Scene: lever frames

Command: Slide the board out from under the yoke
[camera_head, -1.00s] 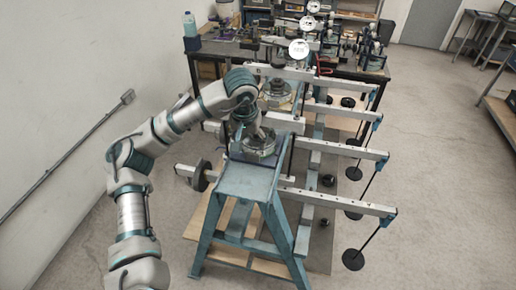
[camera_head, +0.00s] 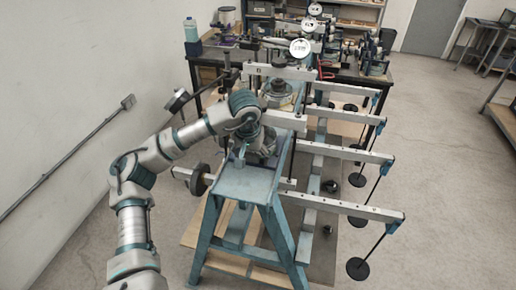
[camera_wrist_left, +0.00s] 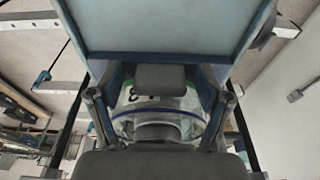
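The near lever frame is a blue-grey stand (camera_head: 240,184) with a flat top. Its yoke stands behind my wrist, with a round clear-sided part (camera_head: 262,158) mostly hidden by my arm. My left gripper (camera_head: 243,152) points down at the far end of the flat top. In the left wrist view its two fingers (camera_wrist_left: 160,105) stand apart, on either side of the round part and a grey block. A dark blue strip (camera_wrist_left: 150,57), which looks like the board's edge, crosses just beyond the fingertips. I cannot tell whether they touch it. My right gripper is not in view.
Long lever beams (camera_head: 345,206) with hanging discs (camera_head: 357,268) reach out to the right. A counterweight (camera_head: 199,179) sticks out left of the stand. More frames and a crowded bench (camera_head: 345,72) stand behind. The floor at right is clear.

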